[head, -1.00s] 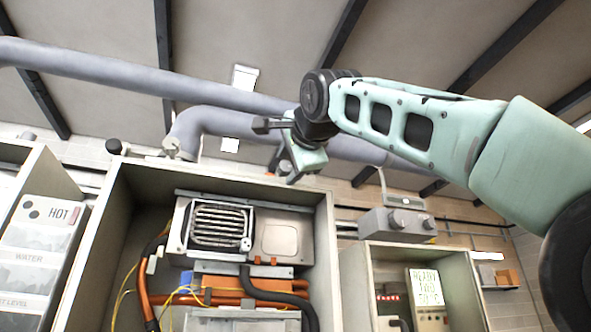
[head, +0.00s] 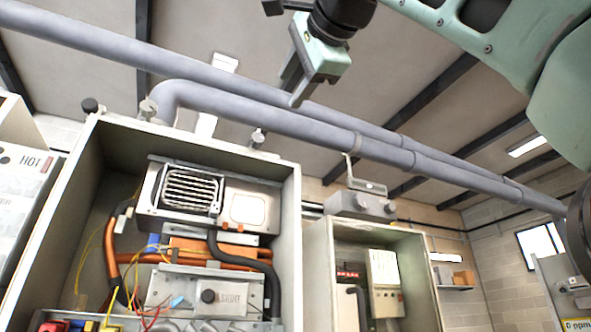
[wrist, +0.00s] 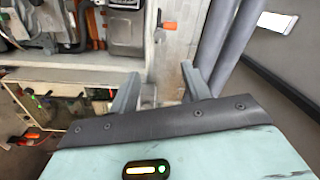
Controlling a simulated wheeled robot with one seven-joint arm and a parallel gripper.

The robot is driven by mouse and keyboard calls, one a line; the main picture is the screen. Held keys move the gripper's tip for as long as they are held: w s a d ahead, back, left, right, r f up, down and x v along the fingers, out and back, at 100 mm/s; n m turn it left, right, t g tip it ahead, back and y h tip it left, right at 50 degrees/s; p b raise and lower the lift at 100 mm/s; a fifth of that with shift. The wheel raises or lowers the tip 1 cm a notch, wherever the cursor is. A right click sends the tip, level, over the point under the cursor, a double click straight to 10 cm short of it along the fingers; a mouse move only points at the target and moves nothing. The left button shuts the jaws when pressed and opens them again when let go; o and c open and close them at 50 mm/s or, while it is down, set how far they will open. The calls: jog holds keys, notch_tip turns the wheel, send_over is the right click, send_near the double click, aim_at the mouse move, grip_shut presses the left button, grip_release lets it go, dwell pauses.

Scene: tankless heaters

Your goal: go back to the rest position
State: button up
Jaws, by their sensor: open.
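My gripper (head: 296,88) hangs at the top middle of the head view, in front of the ceiling and the grey pipes. Its pale green body and grey fingers show, with nothing between them. In the wrist view my gripper (wrist: 160,88) has its two fingers spread apart and empty. Past the fingertips there is a pale wall strip with an orange-handled valve (wrist: 168,26). My gripper touches nothing that I can see.
An open heater cabinet (head: 290,215) with pipes and wires stands below left of my gripper. A smaller open cabinet (head: 318,260) is to its right. Grey pipes (head: 300,125) run across behind my gripper. A white panel marked HOT (head: 25,190) is at far left.

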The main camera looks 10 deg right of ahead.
jog(key=shift+s+d, duration=0.1)
jog(key=shift+s, duration=0.05)
dwell(0.5)
jog(key=w+a+f+n+g, duration=0.2)
jog(key=w+a+f+n, duration=0.15)
jog(key=f, duration=0.35)
jog(key=w+a+f+n+g, duration=0.25)
jog(key=w+a+f, duration=0.25)
jog(key=f, duration=0.3)
notch_tip(320, 180, down, 21)
jog(key=w+a+n+g, duration=0.1)
jog(key=a+n+g, duration=0.1)
jog(key=n+g, duration=0.35)
jog(key=s+d+f+n+g+h, duration=0.15)
jog(key=s+d+f, duration=0.25)
jog(key=f, duration=0.6)
jog(key=s+d+f+n+g+h, duration=0.15)
jog(key=s+d+f, duration=0.3)
jog(key=f, duration=0.65)
jog(key=s+d+f+n+g, duration=0.3)
jog(key=s+f, duration=0.1)
jog(key=f, duration=0.6)
jog(key=s+d+f+g+h, duration=0.1)
jog(key=s+d+f, duration=0.6)
jog(key=s+f, duration=0.1)
jog(key=shift+s+d+f+n+g, duration=0.2)
jog(key=shift+s+n+g, duration=0.1)
jog(key=shift+n, duration=0.15)
